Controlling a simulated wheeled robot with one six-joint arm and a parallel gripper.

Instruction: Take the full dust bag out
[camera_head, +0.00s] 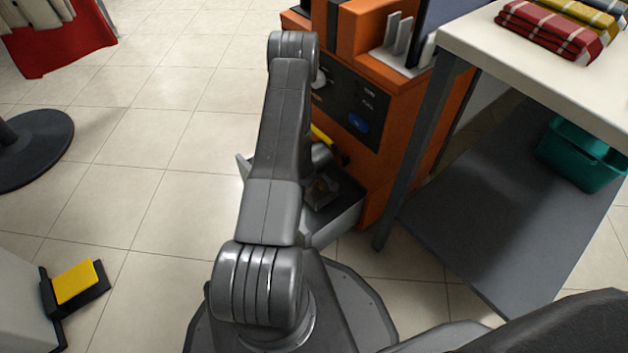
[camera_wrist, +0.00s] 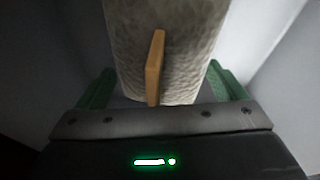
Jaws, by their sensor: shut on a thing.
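The full dust bag (camera_wrist: 190,45) is a mottled grey-beige bag with a flat tan tab (camera_wrist: 155,68) standing on its near face. In the wrist view it fills the space between the green fingers of my gripper (camera_wrist: 161,88), which is shut on its sides. Pale walls rise on both sides of it. In the head view the orange machine (camera_head: 400,160) has an open grey drawer (camera_head: 333,220) low at its front. A small brownish thing shows in the drawer, too dark to make out. My arm hides most of the gripper and the bag there.
A white-topped table (camera_head: 560,75) with folded cloths (camera_head: 548,32) stands at right, its leg close to the drawer. A teal bin (camera_head: 580,155) sits on its lower shelf. A yellow bar (camera_head: 322,135) shows beside my arm. Tiled floor at left is mostly clear.

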